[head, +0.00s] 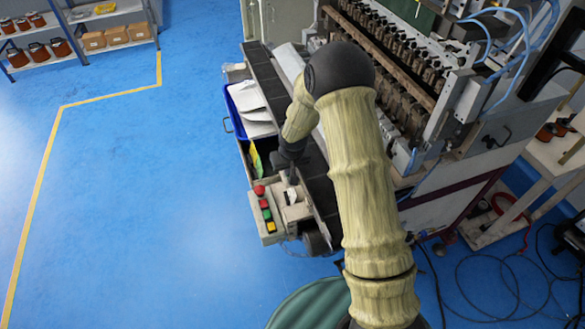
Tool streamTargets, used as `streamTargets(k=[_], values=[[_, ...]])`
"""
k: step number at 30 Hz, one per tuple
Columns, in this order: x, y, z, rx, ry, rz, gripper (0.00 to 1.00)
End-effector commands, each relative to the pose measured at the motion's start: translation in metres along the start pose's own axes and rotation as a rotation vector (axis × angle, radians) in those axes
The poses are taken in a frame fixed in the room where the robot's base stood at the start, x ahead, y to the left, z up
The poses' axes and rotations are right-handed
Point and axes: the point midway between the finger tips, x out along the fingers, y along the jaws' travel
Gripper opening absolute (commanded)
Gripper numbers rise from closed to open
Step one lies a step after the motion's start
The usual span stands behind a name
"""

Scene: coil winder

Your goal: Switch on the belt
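The belt (318,178) is a long dark conveyor along the front of the coil winder (395,70). A grey control box (269,232) sits at its near end, with a red button (259,190), a second red button (264,204), a green button (267,214) and a yellow button (271,227) in a row. My gripper (291,178) is at the end of my cream-covered arm, just above and to the right of the upper red button, near a pale part beside the box. Its fingers are small and partly hidden, so their opening is unclear.
A blue bin (234,113) with white sheets stands left of the belt. Cables (490,290) lie on the floor at right. A green round object (310,305) is at the bottom. Shelves (80,50) stand at upper left. The blue floor at left is clear.

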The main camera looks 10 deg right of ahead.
Motion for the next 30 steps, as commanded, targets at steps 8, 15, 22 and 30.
streamTargets(k=[8,15,22,30], values=[[0.000,-0.002,0.001,0.002,-0.002,0.000,0.00],[-0.005,-0.002,-0.001,0.002,-0.001,0.001,0.00],[-0.032,-0.008,-0.009,0.003,-0.001,0.000,0.00],[-0.063,-0.011,-0.010,0.002,0.001,0.001,0.00]])
